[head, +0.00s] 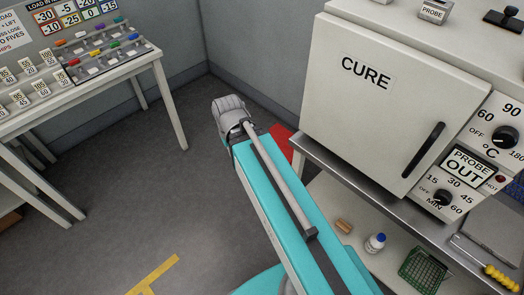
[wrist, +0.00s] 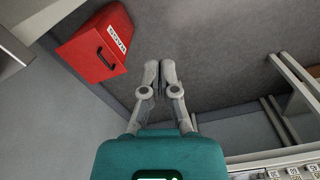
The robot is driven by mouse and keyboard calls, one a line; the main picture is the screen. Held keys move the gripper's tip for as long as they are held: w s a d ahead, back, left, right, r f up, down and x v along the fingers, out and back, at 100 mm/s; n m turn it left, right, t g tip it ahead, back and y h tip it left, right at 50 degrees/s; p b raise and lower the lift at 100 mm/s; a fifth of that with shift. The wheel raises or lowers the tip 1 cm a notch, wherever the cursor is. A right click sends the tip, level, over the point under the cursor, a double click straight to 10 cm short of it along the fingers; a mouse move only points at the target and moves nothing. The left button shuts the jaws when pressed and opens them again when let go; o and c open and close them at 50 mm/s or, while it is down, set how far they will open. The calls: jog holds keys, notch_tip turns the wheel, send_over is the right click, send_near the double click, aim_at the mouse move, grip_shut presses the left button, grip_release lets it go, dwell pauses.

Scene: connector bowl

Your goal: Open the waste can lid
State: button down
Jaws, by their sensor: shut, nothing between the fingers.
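The waste can (wrist: 88,50) is a red box at the upper left of the wrist view. It has a white label and a black handle (wrist: 106,59), and its lid looks closed. In the head view only a red patch of the waste can (head: 284,140) shows, beside my arm and left of the cure oven; the rest is hidden. My gripper (wrist: 160,66) is shut and empty, its two grey fingers close together. It lies to the right of the waste can in the wrist view, apart from the handle.
The white cure oven (head: 385,110) stands on a bench to the right, with a bottle (head: 375,243) and a green basket (head: 423,269) on a shelf below. A white table (head: 130,58) with trays and cards is at the left. Grey floor lies open between.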

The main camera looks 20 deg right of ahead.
jog(key=w+d+f+n+t+h+b, duration=0.1)
jog(key=w+d+f+n+b, duration=0.4)
jog(key=f+b, duration=0.5)
jog(key=w+d+f+n+h+b, duration=0.3)
jog(key=w+d+f+n+b, duration=0.3)
jog(key=b, duration=0.8)
jog(key=w+d+f+n+t+h+b, duration=0.1)
jog(key=w+d+f+n+h+b, duration=0.2)
jog(key=w+d+f+n+b, duration=0.3)
jog(key=shift+w+d+f+n+t+b, duration=0.3)
jog(key=shift+w+f+n+b, duration=2.55)
jog(key=shift+f, duration=2.4)
jog(key=shift+w+m, duration=0.35)
jog(key=shift+w, duration=0.05)
jog(key=shift+f+b, duration=0.1)
jog(key=shift+b, duration=0.25)
